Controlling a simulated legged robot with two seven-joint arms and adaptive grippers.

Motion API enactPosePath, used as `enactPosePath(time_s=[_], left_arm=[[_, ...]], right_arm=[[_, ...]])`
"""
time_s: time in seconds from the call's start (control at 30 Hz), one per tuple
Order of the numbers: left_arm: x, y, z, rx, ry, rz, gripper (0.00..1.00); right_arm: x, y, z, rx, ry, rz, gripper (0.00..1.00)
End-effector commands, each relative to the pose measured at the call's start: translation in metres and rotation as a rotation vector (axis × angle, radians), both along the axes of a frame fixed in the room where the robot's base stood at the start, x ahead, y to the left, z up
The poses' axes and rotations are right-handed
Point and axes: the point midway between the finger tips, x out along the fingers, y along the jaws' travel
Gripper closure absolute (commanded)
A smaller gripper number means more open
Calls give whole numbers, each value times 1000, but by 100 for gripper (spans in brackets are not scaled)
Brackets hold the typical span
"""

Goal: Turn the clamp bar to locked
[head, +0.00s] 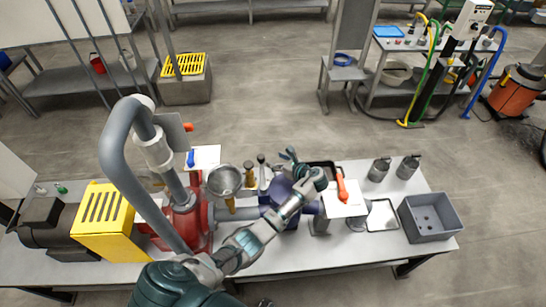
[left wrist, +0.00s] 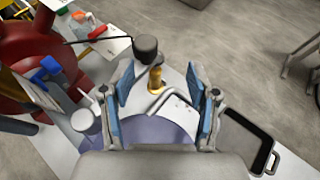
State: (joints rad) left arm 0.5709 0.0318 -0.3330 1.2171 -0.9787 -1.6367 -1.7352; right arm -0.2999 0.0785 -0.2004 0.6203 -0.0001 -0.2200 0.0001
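My left gripper (head: 303,168) reaches over the purple-blue press body (head: 283,188) on the bench, covering part of it. In the left wrist view the two blue-padded fingers of this gripper (left wrist: 157,90) stand wide apart with nothing between the pads. A bent silvery bar (left wrist: 172,104), which looks like the clamp bar, lies just beyond and between the fingertips, over the purple round body (left wrist: 150,133). I cannot read its locked or unlocked position. A brass knob (left wrist: 155,80) stands just past the bar. My right gripper does not show.
A black-rimmed tray (left wrist: 250,140) lies right of the gripper. An orange-handled tool (head: 342,187) rests on a pale block. A red vessel (head: 187,222) and a metal funnel (head: 224,180) stand left. A grey bin (head: 430,217) is at the bench's right end.

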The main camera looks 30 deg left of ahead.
Motion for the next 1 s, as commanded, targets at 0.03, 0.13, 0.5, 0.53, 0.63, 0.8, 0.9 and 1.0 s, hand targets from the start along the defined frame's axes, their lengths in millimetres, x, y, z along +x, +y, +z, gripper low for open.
enactPosePath(time_s=[0.03, 0.13, 0.5, 0.53, 0.63, 0.8, 0.9, 1.0], left_arm=[[-1, -4, 4, -1, 1, -1, 41], [-2, -11, 7, -2, 0, -1, 41], [-7, -37, 17, -1, 1, 0, 41], [-7, -39, 18, -1, 1, 0, 41], [-8, -46, 21, -2, 1, -1, 41], [-10, -58, 26, -1, 1, -1, 41], [-12, -65, 29, 0, 1, -1, 41], [-13, -72, 32, -1, 0, -1, 41]], right_arm=[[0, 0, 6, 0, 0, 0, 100], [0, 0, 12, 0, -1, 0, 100], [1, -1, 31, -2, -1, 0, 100], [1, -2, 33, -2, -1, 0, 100], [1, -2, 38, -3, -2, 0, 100], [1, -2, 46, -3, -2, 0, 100], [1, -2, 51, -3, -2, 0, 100], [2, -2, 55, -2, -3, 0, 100]])
